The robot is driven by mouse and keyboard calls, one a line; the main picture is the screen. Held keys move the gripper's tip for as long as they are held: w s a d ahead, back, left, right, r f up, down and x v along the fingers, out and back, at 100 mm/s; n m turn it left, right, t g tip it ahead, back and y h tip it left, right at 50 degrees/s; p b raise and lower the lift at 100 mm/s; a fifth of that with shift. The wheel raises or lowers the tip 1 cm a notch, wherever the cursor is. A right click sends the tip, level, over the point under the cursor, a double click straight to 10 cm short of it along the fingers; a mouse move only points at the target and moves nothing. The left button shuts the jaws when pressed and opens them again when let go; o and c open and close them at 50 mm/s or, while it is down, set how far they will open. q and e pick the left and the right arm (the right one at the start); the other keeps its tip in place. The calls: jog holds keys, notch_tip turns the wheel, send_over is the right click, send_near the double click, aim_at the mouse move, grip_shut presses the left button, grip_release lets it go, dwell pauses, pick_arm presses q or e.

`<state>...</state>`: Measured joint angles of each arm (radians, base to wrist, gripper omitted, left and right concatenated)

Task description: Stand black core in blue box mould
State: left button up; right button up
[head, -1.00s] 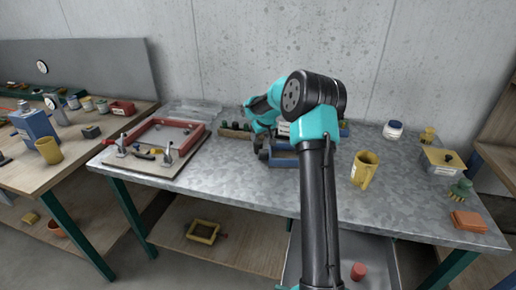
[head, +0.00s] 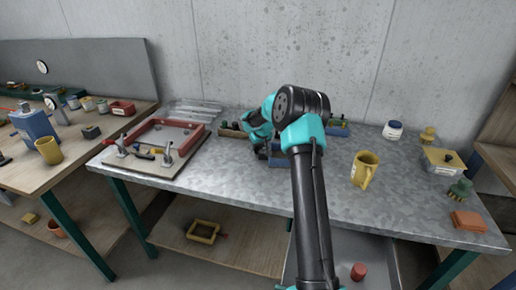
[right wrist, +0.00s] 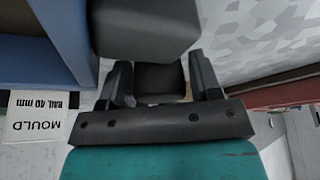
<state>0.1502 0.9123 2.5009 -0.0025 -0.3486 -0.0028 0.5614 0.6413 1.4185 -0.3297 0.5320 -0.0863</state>
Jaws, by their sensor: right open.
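The blue box mould (head: 280,163) sits on the metal bench, partly hidden behind my right arm. It also fills the left edge of the right wrist view (right wrist: 40,58). My right gripper (head: 262,152) is low beside the mould's left side in the head view. In the right wrist view the gripper (right wrist: 162,80) is open, with a dark block, apparently the black core (right wrist: 145,28), just ahead and a darker part of it between the fingers. Whether the fingers touch it I cannot tell. The core is apart from the mould's wall. My left gripper is not in view.
A white card (right wrist: 38,125) reading "MOULD RAIL 40 mm" lies by the mould. A red frame (head: 160,133) with clamps is left on the bench, a yellow mug (head: 364,169) right. The bench's front middle is clear.

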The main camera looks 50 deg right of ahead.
jog(key=shift+w+f, duration=0.1)
jog(key=shift+f, duration=0.2)
jog(key=shift+c, duration=0.3)
jog(key=c, duration=0.7)
jog(key=shift+o, duration=0.2)
jog(key=shift+r, duration=0.1)
notch_tip(320, 180, up, 6)
jog(key=shift+r, duration=0.5)
jog(key=s+a, duration=0.2)
jog(key=s, duration=0.6)
jog(key=s+a, duration=0.3)
jog(key=s, duration=0.6)
jog(key=shift+a, duration=0.2)
jog(key=shift+s+f, duration=0.1)
